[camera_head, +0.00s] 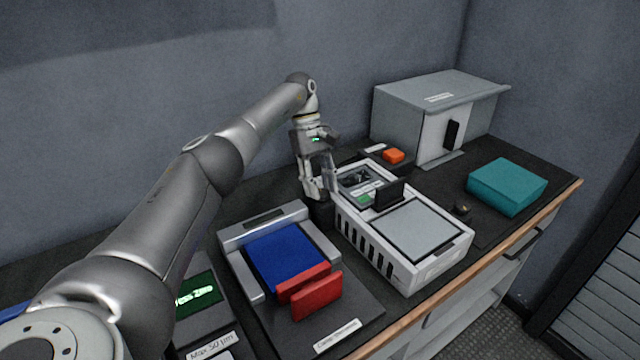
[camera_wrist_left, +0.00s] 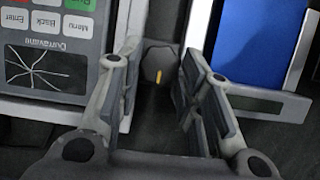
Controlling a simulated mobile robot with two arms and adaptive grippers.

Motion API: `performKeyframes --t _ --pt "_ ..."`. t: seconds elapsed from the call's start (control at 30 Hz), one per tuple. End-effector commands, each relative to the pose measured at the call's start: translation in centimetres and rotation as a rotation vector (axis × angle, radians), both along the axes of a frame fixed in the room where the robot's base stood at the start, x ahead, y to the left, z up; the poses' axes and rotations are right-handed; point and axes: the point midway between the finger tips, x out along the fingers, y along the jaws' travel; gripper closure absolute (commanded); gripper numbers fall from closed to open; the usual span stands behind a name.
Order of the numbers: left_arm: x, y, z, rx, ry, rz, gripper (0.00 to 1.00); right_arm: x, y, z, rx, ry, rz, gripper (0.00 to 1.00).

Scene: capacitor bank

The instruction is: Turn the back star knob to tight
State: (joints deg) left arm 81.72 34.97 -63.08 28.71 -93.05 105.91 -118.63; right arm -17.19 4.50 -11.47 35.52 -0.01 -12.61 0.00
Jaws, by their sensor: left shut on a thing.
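The back star knob (camera_wrist_left: 157,62) is dark grey with a yellow mark on its face. In the wrist view it sits between the two fingers of my left gripper (camera_wrist_left: 155,82), in the gap between the white device and the blue-topped fixture. In the head view my left gripper (camera_head: 319,192) points down behind these two, and the fingers partly hide the knob. My left gripper is shut on the knob. A second small dark knob (camera_head: 462,208) with a yellowish mark stands right of the white device. My right gripper is not in view.
The white device (camera_head: 430,262) with a keypad and raised dark flap stands right of the gripper. The metal fixture (camera_head: 240,262) with a blue block and red handles is in front. A grey cabinet (camera_head: 400,112), orange button (camera_head: 393,156) and teal box (camera_head: 507,185) stand farther right.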

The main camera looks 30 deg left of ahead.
Motion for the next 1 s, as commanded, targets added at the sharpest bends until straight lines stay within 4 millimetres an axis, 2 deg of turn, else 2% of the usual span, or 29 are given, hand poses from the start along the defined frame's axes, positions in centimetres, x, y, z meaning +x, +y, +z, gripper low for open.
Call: performKeyframes --t 0.03,0.07,0.2,0.5,0.6,0.77,1.0 --pt "0.1 0.1 0.2 0.000 -0.007 0.002 0.90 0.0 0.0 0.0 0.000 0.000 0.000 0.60" --pt "0.1 0.1 0.2 0.000 -0.007 0.002 0.64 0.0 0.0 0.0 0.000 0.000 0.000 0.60" --pt "0.1 0.1 0.2 0.000 -0.005 0.002 0.46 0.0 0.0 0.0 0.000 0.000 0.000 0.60" --pt "0.0 0.0 0.1 0.000 -0.002 0.001 0.45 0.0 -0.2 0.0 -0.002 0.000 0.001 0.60" --pt "0.1 0.0 0.6 0.000 -0.003 0.001 0.45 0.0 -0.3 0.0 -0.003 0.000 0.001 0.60" --pt "0.1 0.0 3.1 0.000 -0.005 0.001 0.45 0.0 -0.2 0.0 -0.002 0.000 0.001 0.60" --pt "0.1 0.0 7.7 0.000 -0.006 0.002 0.45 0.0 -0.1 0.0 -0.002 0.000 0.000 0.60"
